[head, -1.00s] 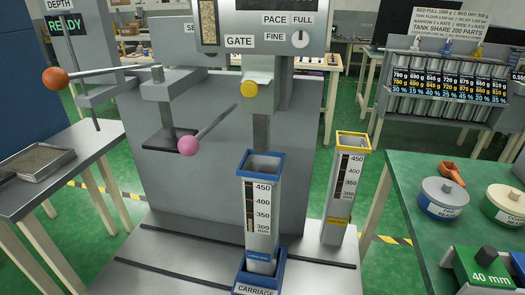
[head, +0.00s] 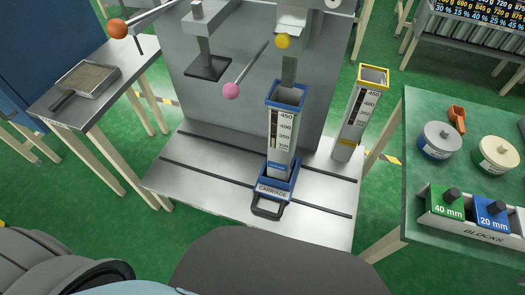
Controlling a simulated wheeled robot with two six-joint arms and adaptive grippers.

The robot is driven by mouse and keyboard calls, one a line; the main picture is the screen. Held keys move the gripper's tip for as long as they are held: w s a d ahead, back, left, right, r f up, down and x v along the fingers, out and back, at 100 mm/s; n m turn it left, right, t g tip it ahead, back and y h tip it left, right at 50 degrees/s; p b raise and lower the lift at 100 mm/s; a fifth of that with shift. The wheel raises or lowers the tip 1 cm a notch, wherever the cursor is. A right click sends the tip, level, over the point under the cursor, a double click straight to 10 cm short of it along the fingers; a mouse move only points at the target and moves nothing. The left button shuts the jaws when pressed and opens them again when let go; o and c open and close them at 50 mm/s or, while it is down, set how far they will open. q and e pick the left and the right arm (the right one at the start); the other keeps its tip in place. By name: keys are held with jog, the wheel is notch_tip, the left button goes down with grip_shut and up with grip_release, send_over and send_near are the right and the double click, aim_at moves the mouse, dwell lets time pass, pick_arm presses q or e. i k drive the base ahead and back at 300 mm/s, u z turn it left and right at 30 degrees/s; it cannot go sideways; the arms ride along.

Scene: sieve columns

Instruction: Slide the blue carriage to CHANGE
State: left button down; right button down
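The blue carriage (head: 271,190) sits on the grooved metal base plate of the machine, with a black loop handle (head: 267,208) at its front. A tall column with a blue rim (head: 286,94) stands upright in it, under the spout below the yellow knob (head: 282,41). The carriage carries the label CARRIAGE. No mark reading CHANGE is legible in this view. Neither of my grippers shows in the head view.
A yellow-rimmed column (head: 373,76) stands on the plate's right. A pink-knobbed lever (head: 231,90) and an orange-knobbed lever (head: 118,29) stick out. The green table (head: 420,112) at right holds canisters, a scoop and blocks. A side table (head: 112,98) at left holds a tray.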

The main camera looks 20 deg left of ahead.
aim_at(271, 188)
jog(key=k, duration=1.2)
jog(key=u, duration=0.7)
jog(key=i, duration=0.8)
jog(key=u, duration=0.4)
jog(key=i, duration=0.95)
jog(key=z, duration=1.2)
jog(key=i, duration=0.45)
jog(key=z, duration=0.5)
